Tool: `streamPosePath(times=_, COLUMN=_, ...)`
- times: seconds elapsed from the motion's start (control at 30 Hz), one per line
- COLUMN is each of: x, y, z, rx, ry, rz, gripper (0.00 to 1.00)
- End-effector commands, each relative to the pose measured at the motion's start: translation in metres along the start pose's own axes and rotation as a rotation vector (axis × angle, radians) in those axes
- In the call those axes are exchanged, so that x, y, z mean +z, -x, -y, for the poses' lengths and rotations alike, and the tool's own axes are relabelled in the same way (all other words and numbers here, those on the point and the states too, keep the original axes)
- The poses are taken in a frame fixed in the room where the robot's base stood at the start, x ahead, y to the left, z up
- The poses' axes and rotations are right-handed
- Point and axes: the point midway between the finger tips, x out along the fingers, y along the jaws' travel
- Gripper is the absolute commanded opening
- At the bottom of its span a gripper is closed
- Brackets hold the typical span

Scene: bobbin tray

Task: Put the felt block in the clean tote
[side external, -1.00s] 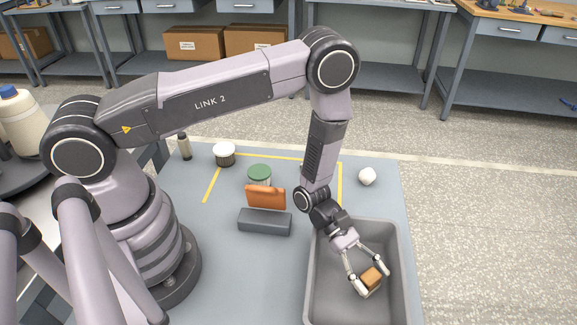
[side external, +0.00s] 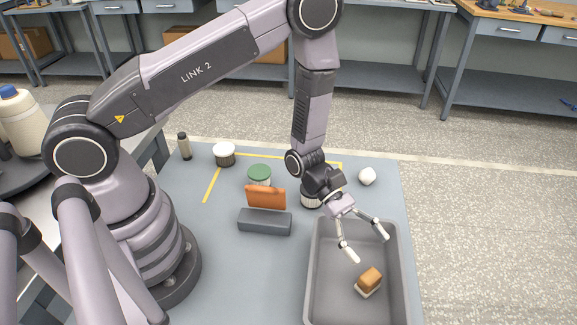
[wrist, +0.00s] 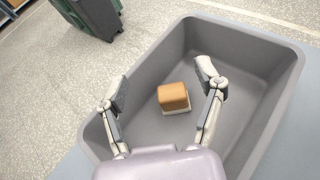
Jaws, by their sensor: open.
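The felt block (side external: 369,280), with an orange-brown top and a pale base, rests on the floor of the grey tote (side external: 316,292). In the wrist view the block (wrist: 172,97) sits upright inside the tote (wrist: 262,118), apart from its walls. My gripper (side external: 366,243) is open and empty above the block, with its fingers spread. In the wrist view my gripper's fingers (wrist: 163,82) show either side of the block, with clear gaps. Nothing hides the block.
Left of the tote stand a grey holder (side external: 264,222) with an orange piece (side external: 265,198), a green-lidded jar (side external: 259,172) and a white-lidded jar (side external: 225,152). A white lump (side external: 367,176) lies behind the tote. A ribbed jar (side external: 310,197) is partly hidden behind my wrist.

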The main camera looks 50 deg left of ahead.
Motion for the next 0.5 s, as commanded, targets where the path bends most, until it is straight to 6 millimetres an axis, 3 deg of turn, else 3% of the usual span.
streamPosePath(times=0.17, x=0.029, y=0.014, z=0.000, rx=-0.027, ry=-0.066, rz=0.005, gripper=0.69)
streamPosePath(times=0.27, x=0.068, y=0.037, z=0.005, rx=-0.086, ry=-0.201, rz=0.006, gripper=0.69)
streamPosePath(times=0.4, x=0.127, y=0.088, z=0.029, rx=-0.206, ry=-0.488, rz=-0.048, gripper=0.69)
streamPosePath(times=0.5, x=0.156, y=0.129, z=0.053, rx=-0.284, ry=-0.703, rz=-0.132, gripper=0.69)
